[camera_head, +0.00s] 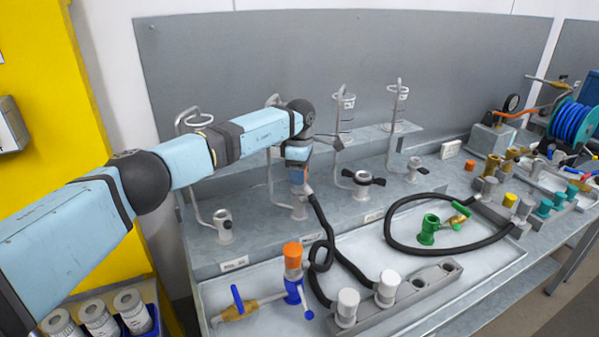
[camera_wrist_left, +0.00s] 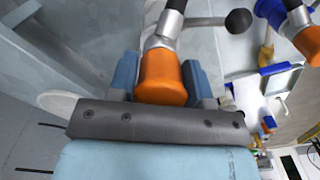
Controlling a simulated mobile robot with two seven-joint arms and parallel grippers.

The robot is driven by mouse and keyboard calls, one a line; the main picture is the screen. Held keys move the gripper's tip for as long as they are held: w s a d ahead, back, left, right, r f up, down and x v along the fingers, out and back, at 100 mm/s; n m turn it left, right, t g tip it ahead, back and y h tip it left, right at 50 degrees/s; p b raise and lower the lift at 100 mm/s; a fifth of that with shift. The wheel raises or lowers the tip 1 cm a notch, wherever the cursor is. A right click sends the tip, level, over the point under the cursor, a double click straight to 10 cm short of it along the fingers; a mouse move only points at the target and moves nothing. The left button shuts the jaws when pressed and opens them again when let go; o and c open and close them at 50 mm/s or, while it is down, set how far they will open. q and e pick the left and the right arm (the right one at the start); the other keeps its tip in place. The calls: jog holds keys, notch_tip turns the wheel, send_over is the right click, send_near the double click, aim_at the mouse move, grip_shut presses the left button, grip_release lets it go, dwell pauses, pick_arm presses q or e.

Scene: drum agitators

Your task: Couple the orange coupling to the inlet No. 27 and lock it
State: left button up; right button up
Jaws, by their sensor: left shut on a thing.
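My left gripper (camera_head: 300,182) is shut on the orange coupling (camera_wrist_left: 162,78), which shows between its blue fingers in the left wrist view. In the head view the coupling is mostly hidden by the gripper. A black hose (camera_head: 322,222) runs down from there to the tray. The gripper is directly above the second grey inlet (camera_head: 299,211) from the left. I cannot tell whether the coupling is seated on it. The label plate (camera_head: 312,239) in front of this inlet is too small to read. My right gripper is not in view.
Other grey inlets stand beside it, at left (camera_head: 224,230) and right (camera_head: 362,186). In front, the tray holds an orange-topped fitting (camera_head: 293,256) with blue handles and a block with two white-capped hose ends (camera_head: 348,305). Bent pipes rise behind the inlets.

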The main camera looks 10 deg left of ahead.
pick_arm(q)
jog(key=shift+f, duration=0.1)
dwell(0.3)
jog(key=shift+f, duration=0.25)
jog(key=o, duration=1.2)
jog(key=shift+c, duration=0.5)
jog(key=shift+r, duration=0.1)
jog(key=shift+r, duration=0.6)
jog(key=shift+r+p, duration=2)
jog(key=shift+r, duration=2.3)
